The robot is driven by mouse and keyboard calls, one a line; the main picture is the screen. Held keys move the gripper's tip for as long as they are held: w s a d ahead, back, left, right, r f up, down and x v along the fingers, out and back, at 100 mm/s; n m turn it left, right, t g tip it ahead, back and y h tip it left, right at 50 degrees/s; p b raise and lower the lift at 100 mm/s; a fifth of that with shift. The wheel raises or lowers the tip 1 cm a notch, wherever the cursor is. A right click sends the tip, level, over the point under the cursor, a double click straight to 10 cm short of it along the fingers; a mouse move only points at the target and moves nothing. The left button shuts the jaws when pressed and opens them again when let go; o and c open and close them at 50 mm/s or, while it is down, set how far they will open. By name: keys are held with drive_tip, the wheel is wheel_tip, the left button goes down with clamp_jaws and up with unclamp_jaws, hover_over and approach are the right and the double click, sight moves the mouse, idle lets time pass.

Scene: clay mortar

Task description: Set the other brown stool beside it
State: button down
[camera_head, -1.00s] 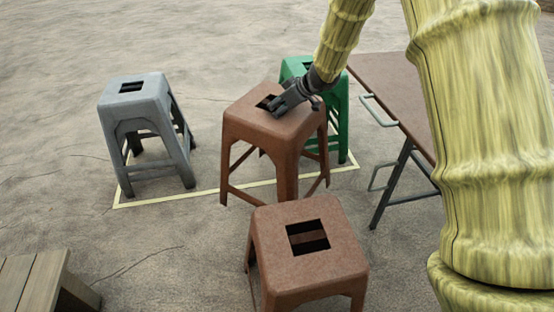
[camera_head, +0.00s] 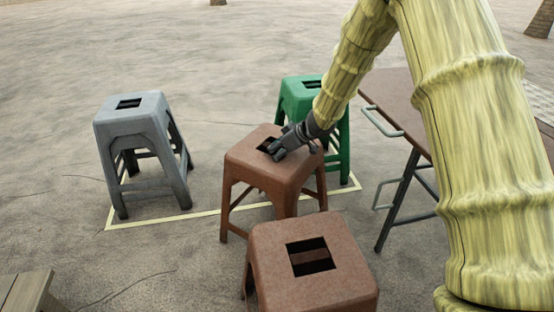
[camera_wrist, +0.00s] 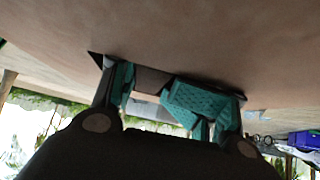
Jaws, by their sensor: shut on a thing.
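My gripper (camera_head: 276,152) is shut on a brown stool (camera_head: 246,158) at the slot in its seat. This stool stands nearly upright in the middle of the head view; I cannot tell whether its feet bear on the ground. The wrist view shows its brown seat (camera_wrist: 180,50) close up, with my teal finger pads (camera_wrist: 165,98) at the slot. A second brown stool (camera_head: 272,268) stands nearer, at the bottom of the head view, its feet mostly out of frame. A green stool (camera_head: 297,94) stands behind the held one, partly hidden by it and my arm. A grey stool (camera_head: 136,128) stands to the left.
A pale yellow line (camera_head: 165,220) on the ground runs in front of the grey stool and behind the held stool's legs. A brown table (camera_head: 392,100) with metal legs stands at the right. A wooden piece (camera_head: 25,292) is at lower left. Ground between grey and held stools is clear.

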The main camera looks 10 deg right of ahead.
sight(294, 156)
wheel_tip(294, 156, down, 3)
drive_tip(key=shift+b, duration=0.75)
drive_tip(key=shift+c, duration=2.1)
unclamp_jaws()
drive_tip(key=shift+f, duration=0.15)
drive_tip(key=p+v, duration=0.6)
drive_tip(key=v, duration=0.4)
drive_tip(key=shift+s+r, duration=0.1)
drive_tip(key=shift+r, duration=0.15)
drive_tip(key=shift+v, duration=0.9)
drive_tip(key=shift+d+f+p, duration=0.1)
drive_tip(key=shift+d+p, duration=0.05)
drive_tip(key=shift+p, duration=0.15)
